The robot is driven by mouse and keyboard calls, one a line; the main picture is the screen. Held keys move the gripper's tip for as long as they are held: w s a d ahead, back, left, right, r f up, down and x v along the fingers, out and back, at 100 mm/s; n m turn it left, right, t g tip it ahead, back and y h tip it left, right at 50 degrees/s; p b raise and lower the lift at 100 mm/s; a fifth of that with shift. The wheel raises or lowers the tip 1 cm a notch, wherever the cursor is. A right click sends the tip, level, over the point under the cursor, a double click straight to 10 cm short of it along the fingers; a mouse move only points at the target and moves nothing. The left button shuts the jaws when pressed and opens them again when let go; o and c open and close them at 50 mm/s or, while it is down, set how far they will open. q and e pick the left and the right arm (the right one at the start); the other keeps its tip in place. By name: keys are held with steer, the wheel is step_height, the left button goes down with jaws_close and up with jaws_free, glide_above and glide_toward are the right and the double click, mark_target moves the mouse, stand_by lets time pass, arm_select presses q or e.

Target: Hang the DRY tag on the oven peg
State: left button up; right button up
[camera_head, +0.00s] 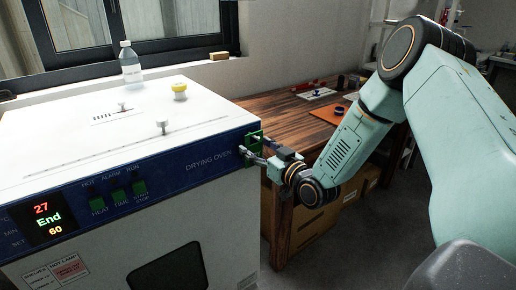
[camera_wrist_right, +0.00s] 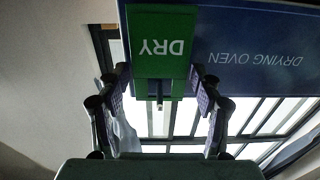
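The green DRY tag (camera_head: 254,137) is at the right end of the oven's blue front panel. In the right wrist view the tag (camera_wrist_right: 160,65) appears upside down, with its white letters readable and the blue panel behind it. A short metal peg (camera_wrist_right: 160,95) shows at the tag's top edge, and the tag appears to be on it. My right gripper (camera_head: 253,153) is at the tag. Its fingers (camera_wrist_right: 160,80) are spread on either side of the tag, with small gaps at its edges. My left gripper is not in view.
The drying oven (camera_head: 190,125) fills the left, its display (camera_head: 48,219) reading 27, End, 60. A wooden table (camera_head: 285,115) with small items is behind my right arm.

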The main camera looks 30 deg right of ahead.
steer(key=shift+o, duration=1.3)
steer(key=shift+s, duration=0.1)
steer(key=s, duration=0.7)
steer(key=shift+s+d, duration=0.2)
steer(key=shift+d, duration=0.1)
steer(key=shift+w, duration=0.1)
steer(key=shift+w+a, duration=0.2)
steer(key=shift+w, duration=1.6)
steer(key=shift+w+a, duration=0.15)
steer(key=shift+w, duration=1.6)
steer(key=shift+w+r, duration=0.1)
steer(key=shift+w, duration=0.05)
steer(key=shift+s+r, duration=0.2)
steer(key=shift+s, duration=0.1)
